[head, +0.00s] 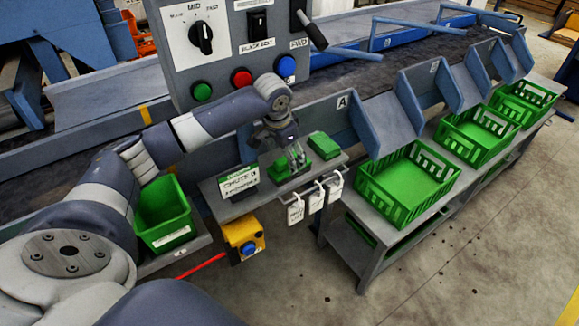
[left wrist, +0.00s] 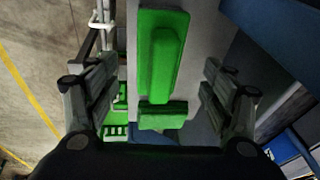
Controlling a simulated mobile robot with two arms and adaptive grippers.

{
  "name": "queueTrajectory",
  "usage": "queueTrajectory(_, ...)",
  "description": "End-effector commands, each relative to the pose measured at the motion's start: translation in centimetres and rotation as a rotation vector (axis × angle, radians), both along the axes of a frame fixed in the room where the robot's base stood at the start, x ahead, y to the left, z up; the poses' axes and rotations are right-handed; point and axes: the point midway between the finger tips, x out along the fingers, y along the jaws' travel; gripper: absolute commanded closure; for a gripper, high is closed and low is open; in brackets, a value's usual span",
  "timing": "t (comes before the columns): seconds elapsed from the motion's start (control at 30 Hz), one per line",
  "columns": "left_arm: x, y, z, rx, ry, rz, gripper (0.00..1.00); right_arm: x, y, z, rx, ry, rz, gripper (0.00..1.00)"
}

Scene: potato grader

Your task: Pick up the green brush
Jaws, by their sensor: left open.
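The green brush (head: 283,170), a flat green block with a long raised grip, lies on a small grey shelf (head: 240,207). My left gripper (head: 297,160) is just above it, pointing down and partly covering it. In the left wrist view the brush (left wrist: 162,60) shows between the two spread fingers (left wrist: 160,88), with no visible contact. The left gripper is open and empty. A second green block (head: 324,145) lies beside the brush on the shelf; it also shows in the left wrist view (left wrist: 163,116). My right gripper is not in view.
A "CHUTE" sign (head: 239,181) stands left of the brush. White tags (head: 316,198) hang from the shelf's front edge. A control panel (head: 235,50) rises behind. A green bin (head: 163,213) is at left; green crates (head: 408,185) stand on a bench at right.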

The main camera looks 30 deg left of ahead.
Motion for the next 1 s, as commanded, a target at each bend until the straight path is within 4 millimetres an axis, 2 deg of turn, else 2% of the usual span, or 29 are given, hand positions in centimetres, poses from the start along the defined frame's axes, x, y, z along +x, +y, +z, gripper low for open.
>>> queueTrajectory(0.4, 1.9, -0.1, -4.5, 0.000, 0.000, 0.000, 0.25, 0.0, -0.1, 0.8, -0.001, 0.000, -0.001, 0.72)
queueTrajectory(0.67, 2.0, -0.1, -4.8, 0.000, -0.001, -0.001, 0.25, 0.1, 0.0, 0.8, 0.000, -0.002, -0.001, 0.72)
queueTrajectory(0.9, 2.0, -0.1, -4.8, 0.000, 0.000, -0.001, 0.77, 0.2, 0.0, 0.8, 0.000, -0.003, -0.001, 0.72)
queueTrajectory(1.0, 2.0, -0.1, -4.7, 0.000, -0.001, 0.000, 0.78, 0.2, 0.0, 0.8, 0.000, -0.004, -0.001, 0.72)
